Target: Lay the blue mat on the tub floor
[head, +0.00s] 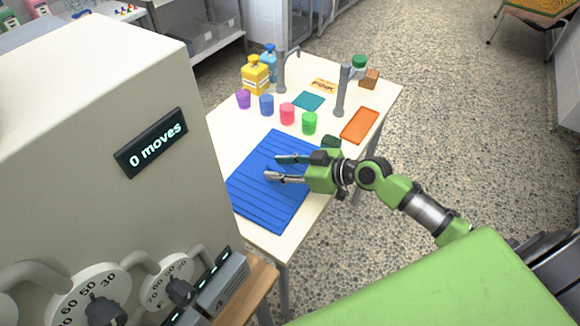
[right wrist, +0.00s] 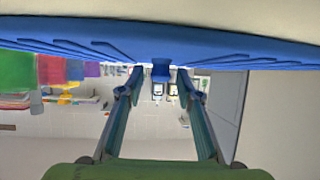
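The blue mat (head: 262,205) lies flat on the white table, with dark ridges across it. My right gripper (head: 275,167) is over the mat, its two fingers spread apart. In the right wrist view, the mat (right wrist: 235,50) shows nearly edge-on along the top. A small blue knob (right wrist: 160,70) at the mat stands between the fingertips (right wrist: 160,75), with a gap on each side. The gripper looks open and holds nothing. My left gripper is not in view. I cannot make out a tub in these frames.
Several coloured cups (head: 287,113) stand behind the mat, near two grey taps (head: 341,93) and a yellow bottle (head: 255,75). An orange tray (head: 360,125) lies to the right.

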